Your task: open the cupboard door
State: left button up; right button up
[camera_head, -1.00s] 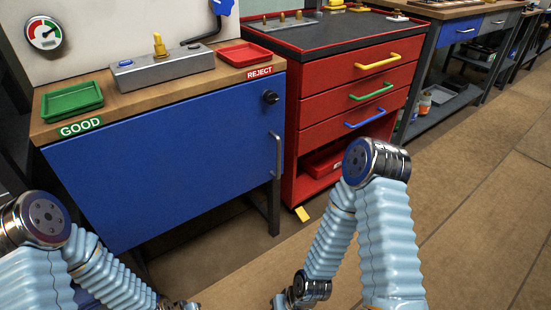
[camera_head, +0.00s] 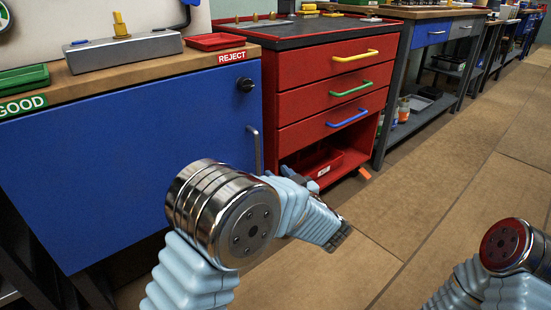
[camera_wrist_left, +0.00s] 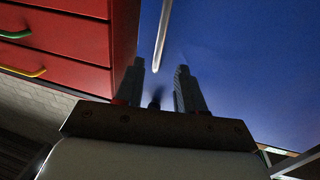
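The blue cupboard door (camera_head: 110,160) is shut, under the wooden bench top in the head view. A grey vertical bar handle (camera_head: 255,150) is near its right edge, below a black knob (camera_head: 246,85). In the left wrist view, which looks upside down, my left gripper (camera_wrist_left: 160,66) is open. Its two fingers are apart and point at the door (camera_wrist_left: 230,70). The handle (camera_wrist_left: 162,35) shows between and beyond the fingertips; I cannot tell whether it lies between them in depth. In the head view, my left elbow hides the door's lower right part. My right gripper is out of view.
A red drawer cabinet (camera_head: 330,73) stands right of the cupboard; its drawers are shut. On the bench are a red tray (camera_head: 215,41), a green tray (camera_head: 24,78) and a grey block (camera_head: 122,50). The floor (camera_head: 450,200) at the right is open.

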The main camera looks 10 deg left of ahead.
aim_at(259, 155)
pick_arm(q)
jog(key=b+x, duration=0.1)
jog(key=x, duration=1.1)
jog(key=shift+w+a, duration=0.25)
jog(key=shift+a, duration=0.05)
grip_shut()
jog(key=shift+f, duration=0.1)
